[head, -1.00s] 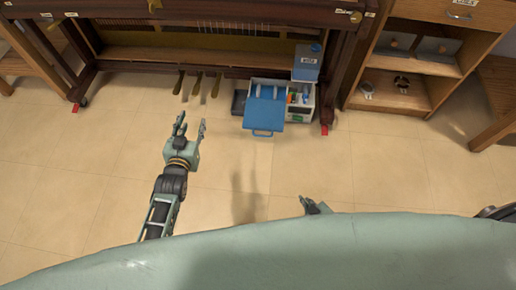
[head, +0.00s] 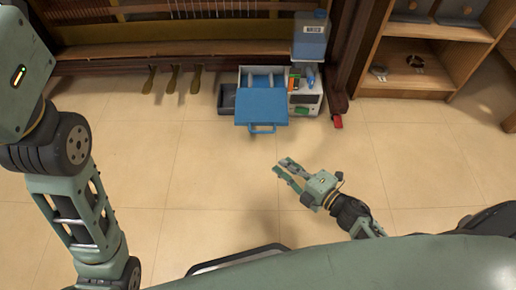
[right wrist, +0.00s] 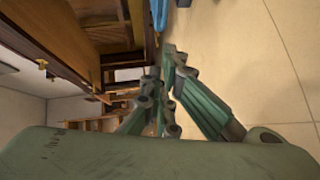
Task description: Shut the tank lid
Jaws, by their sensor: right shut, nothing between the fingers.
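A blue panel with a handle (head: 262,107), which looks like the tank lid, sticks out toward me from the front of a low white unit (head: 304,100). My left gripper is out of view.
A wooden piano frame with brass pedals (head: 172,80) stands behind and left of the unit. A dark grey tray (head: 227,98) is at the unit's left. An open wooden shelf (head: 405,75) is at right. Tiled floor in front is clear.

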